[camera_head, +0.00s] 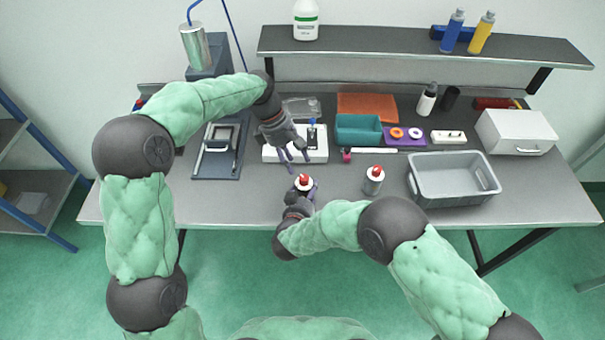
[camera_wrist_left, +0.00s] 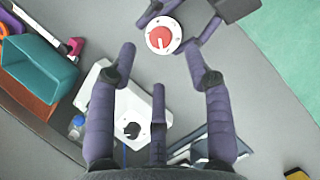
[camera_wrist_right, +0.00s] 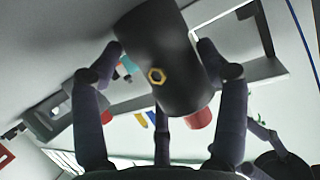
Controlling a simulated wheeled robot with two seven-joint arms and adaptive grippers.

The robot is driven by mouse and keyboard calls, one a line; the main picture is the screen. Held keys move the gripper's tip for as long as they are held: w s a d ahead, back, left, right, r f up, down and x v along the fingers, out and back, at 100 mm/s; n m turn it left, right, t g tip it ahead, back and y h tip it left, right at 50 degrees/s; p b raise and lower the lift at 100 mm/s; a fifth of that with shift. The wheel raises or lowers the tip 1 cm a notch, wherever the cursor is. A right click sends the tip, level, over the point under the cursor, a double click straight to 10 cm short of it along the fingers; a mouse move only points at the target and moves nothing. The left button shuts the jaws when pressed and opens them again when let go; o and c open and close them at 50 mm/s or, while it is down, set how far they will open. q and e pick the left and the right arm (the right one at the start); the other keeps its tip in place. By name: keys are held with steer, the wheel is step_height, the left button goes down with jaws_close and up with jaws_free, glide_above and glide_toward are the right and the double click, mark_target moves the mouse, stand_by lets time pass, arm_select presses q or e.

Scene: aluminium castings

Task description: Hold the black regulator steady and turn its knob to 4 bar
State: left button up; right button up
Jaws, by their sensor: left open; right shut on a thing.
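The black regulator (camera_wrist_right: 165,60) is a dark cylinder with a brass hex port, held between the fingers of my right gripper (camera_wrist_right: 158,50) in the right wrist view. Its red knob (camera_head: 304,178) faces up in the head view, above my right gripper (camera_head: 302,192). The left wrist view shows the knob (camera_wrist_left: 163,37) from above, with a white pointer line on a pale ring; the scale is too small to read. My left gripper (camera_head: 296,158) is open and empty, above and behind the knob. In the left wrist view, the knob lies just beyond its spread fingertips (camera_wrist_left: 160,55).
A second, grey regulator with a red top (camera_head: 373,181) stands to the right. A grey bin (camera_head: 454,199) is farther right. The front left table is clear.

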mark_target(304, 178)
arm_select(q)
steer(key=x, duration=0.7)
steer(key=shift+c, duration=0.3)
jaws_close()
